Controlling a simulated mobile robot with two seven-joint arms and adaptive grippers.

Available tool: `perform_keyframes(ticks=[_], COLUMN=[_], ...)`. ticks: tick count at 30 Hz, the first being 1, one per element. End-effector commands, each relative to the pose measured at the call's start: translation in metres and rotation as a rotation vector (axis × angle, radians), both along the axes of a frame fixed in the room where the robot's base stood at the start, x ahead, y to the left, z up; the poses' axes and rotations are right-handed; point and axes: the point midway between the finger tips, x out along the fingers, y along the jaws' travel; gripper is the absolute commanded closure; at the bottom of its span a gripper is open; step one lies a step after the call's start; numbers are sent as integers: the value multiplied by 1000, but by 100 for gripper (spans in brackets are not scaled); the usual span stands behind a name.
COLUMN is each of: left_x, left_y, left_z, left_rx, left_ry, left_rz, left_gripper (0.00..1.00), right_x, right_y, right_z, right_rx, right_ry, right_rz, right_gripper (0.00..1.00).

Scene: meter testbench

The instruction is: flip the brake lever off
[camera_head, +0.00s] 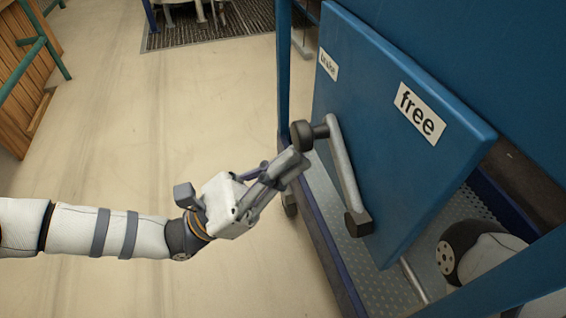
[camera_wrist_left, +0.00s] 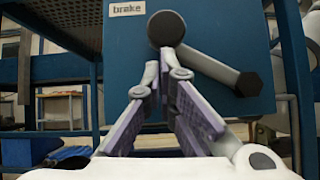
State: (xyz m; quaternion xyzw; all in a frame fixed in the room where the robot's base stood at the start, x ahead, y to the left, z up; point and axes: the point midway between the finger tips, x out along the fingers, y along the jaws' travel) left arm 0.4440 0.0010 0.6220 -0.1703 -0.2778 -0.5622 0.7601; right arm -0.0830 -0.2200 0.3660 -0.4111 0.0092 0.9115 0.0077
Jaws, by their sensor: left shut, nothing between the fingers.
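The brake lever (camera_head: 343,165) is a grey bar on the front of a blue panel (camera_head: 390,130). Its dark hexagonal end (camera_head: 358,223) is at the lower right, and its round dark knob (camera_head: 302,135) is at the upper left, on the side of the "brake" label (camera_head: 328,65). The "free" label (camera_head: 419,113) is to the right. My left gripper (camera_head: 297,163) is shut and empty, its fingertips just below the knob. In the left wrist view, the fingertips (camera_wrist_left: 172,62) meet under the knob (camera_wrist_left: 166,29); I cannot tell whether they touch it. My right gripper is out of view.
A blue frame post (camera_head: 284,70) stands left of the panel, and a metal tread floor (camera_head: 385,275) lies below it. Part of my right arm shows at the lower right. Open floor (camera_head: 150,120) lies to the left, with a wooden crate (camera_head: 25,75) beyond.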

Motion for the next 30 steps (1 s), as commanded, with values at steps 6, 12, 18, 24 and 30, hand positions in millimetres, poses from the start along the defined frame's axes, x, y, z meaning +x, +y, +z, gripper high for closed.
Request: perform_keyframes(ticks=[6, 12, 18, 24, 30], left_x=[0, 0, -1, -1, -3], left_y=[0, 0, 0, 0, -1], left_z=[1, 6, 9, 14, 24], left_rx=[3, 16, 25, 36, 61], left_ry=[-9, -52, -81, -117, -200], left_rz=[0, -1, -1, -1, -1], left_gripper=[100, 100, 100, 100, 100], right_x=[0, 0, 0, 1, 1], right_y=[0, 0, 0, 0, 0], right_z=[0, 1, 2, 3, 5], right_rx=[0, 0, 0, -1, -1], right_ry=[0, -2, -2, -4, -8], right_rz=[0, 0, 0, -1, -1], right_gripper=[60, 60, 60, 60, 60])
